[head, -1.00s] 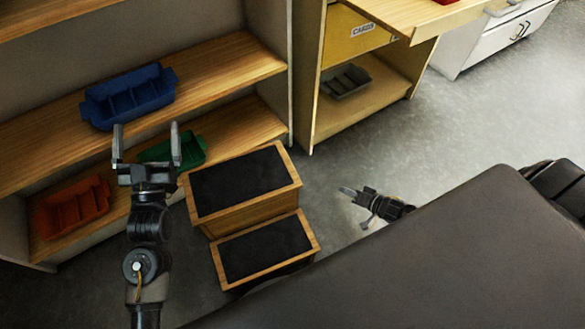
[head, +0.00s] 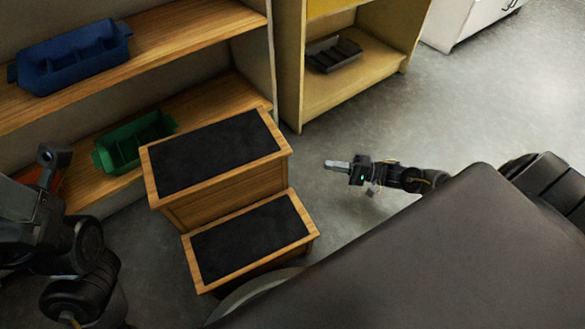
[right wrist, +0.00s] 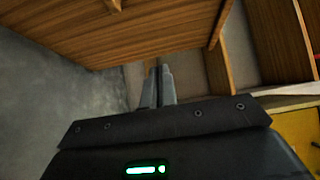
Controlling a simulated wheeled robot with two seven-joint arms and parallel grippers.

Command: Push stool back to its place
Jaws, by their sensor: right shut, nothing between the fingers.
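The wooden two-step stool (head: 228,190) with black tread pads stands upright on the grey floor in front of the open shelf. Its wooden side fills the top of the right wrist view (right wrist: 130,30). My right gripper (head: 330,164) is shut and empty, low beside the stool's right side, with a gap between them in the head view. Its closed fingers show in the right wrist view (right wrist: 158,88), pointing toward the stool and shelf. My left arm comes in at the left edge of the head view; its fingertips are not clearly visible.
The wooden shelf (head: 170,35) holds a blue bin (head: 72,60) above and a green bin (head: 132,142) below. A red bin is mostly hidden by my left arm. A cabinet (head: 310,95) with a grey bin (head: 334,55) stands behind right. Floor to the right is clear.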

